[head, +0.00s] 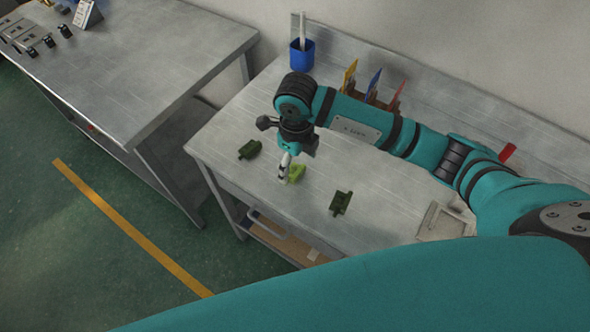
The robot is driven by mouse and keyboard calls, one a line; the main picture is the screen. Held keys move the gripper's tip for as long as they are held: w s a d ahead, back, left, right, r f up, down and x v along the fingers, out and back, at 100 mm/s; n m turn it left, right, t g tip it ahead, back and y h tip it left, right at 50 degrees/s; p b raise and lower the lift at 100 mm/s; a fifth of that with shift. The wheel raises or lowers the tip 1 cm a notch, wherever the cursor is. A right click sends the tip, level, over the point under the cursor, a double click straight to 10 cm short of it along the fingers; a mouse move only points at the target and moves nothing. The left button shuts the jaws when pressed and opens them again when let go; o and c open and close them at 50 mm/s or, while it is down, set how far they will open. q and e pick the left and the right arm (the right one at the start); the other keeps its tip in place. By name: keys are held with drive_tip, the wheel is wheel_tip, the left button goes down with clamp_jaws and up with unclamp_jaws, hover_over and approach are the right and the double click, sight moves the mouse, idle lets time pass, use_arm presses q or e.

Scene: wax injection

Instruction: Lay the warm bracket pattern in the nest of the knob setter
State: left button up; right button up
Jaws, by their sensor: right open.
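A bright yellow-green pattern (296,173) lies on the grey bench, right at the fingers of my right gripper (285,171). That gripper points down at it and is open; I cannot tell whether the fingers touch it. Two dark green patterns lie flat on the same bench, one (249,149) to the left of the gripper and one (341,203) to the right. I cannot tell from colour alone which pattern is warm. I cannot make out the knob setter or its nest for sure. My left gripper is out of view.
The bench (225,135) also carries a blue cup (301,56), a rack with coloured cards (374,83) and a shallow grey tray (446,222). My right arm spans above its back part.

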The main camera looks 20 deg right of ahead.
sight(298, 171)
drive_tip(key=shift+f, duration=0.35)
drive_tip(key=f+p, duration=0.2)
drive_tip(key=f, duration=0.1)
drive_tip(key=shift+d+f, duration=0.3)
drive_tip(key=shift+d, duration=0.1)
drive_tip(key=shift+w+f, duration=0.1)
drive_tip(key=shift+f, duration=0.4)
drive_tip(key=c, duration=1.2)
drive_tip(key=shift+r, duration=0.1)
